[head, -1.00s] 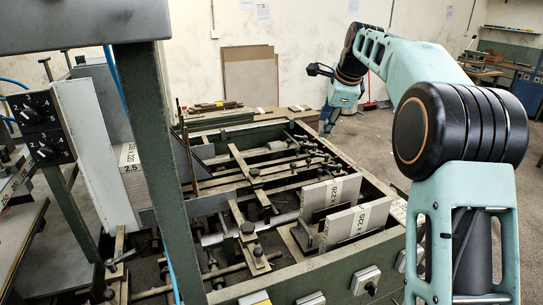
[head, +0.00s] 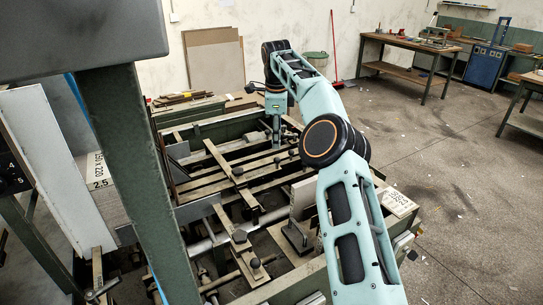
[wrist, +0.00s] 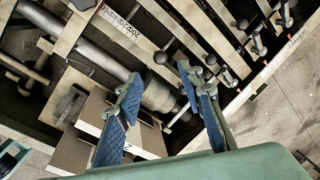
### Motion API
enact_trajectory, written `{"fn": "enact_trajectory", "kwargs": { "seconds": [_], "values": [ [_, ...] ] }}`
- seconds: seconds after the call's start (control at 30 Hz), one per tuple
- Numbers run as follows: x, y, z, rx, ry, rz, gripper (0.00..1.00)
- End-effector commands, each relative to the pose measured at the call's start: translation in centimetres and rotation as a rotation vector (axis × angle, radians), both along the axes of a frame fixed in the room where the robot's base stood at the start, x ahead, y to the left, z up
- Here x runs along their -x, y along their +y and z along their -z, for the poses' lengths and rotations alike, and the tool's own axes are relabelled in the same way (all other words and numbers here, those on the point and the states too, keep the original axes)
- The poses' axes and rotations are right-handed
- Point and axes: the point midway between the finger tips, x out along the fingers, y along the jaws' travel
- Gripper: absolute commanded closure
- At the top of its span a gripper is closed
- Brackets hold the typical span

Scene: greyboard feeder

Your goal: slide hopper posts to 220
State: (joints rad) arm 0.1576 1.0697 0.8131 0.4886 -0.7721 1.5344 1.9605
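The feeder bed shows in the head view with flat slats (head: 222,160) and black-knobbed clamp posts (head: 239,236). In the wrist view, a slat with a printed scale and red marks (wrist: 120,19) lies at the upper left; I cannot read its numbers surely. Black-knobbed posts (wrist: 161,57) stand beyond the fingers. My gripper hangs over the bed's far right side in the head view (head: 277,138). In the wrist view its blue-padded fingers (wrist: 163,98) are apart, with nothing seen held between them. A thick grey bar end lies below them.
Grey boards (head: 302,198) stand upright in the bed, partly hidden by my arm.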

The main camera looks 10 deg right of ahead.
Motion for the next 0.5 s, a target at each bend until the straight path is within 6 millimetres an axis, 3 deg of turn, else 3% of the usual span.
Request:
{"fn": "enact_trajectory", "kwargs": {
  "seconds": [0.3,0.5],
  "values": [
    [-1.1,-0.1,6.1,-0.002,0.003,-0.003,0.65],
    [-1.6,-0.2,8.3,-0.002,0.001,-0.003,0.65]
  ]
}}
